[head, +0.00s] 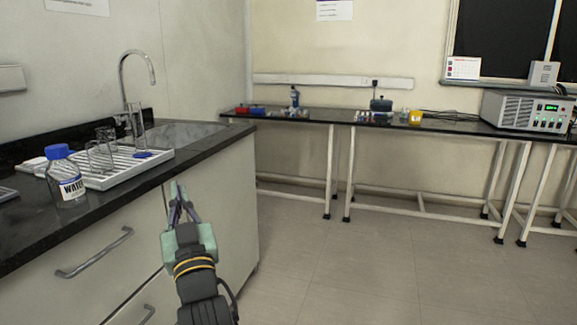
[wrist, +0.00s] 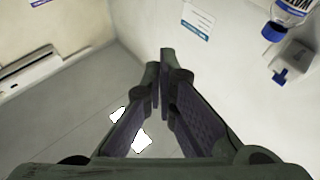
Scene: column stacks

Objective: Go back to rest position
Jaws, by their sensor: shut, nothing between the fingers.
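My gripper (head: 177,190) is shut and empty in the head view. It is held in the air in front of the cabinet under the left counter, with its fingers pointing up and away. In the wrist view the gripper's fingertips (wrist: 160,65) meet with nothing between them. A pale wall, a paper notice (wrist: 197,20) and part of a blue-capped bottle (wrist: 290,15) show beyond the fingers.
A bench (head: 350,118) along the back wall holds small items and a power unit (head: 525,110). The floor at right is clear.

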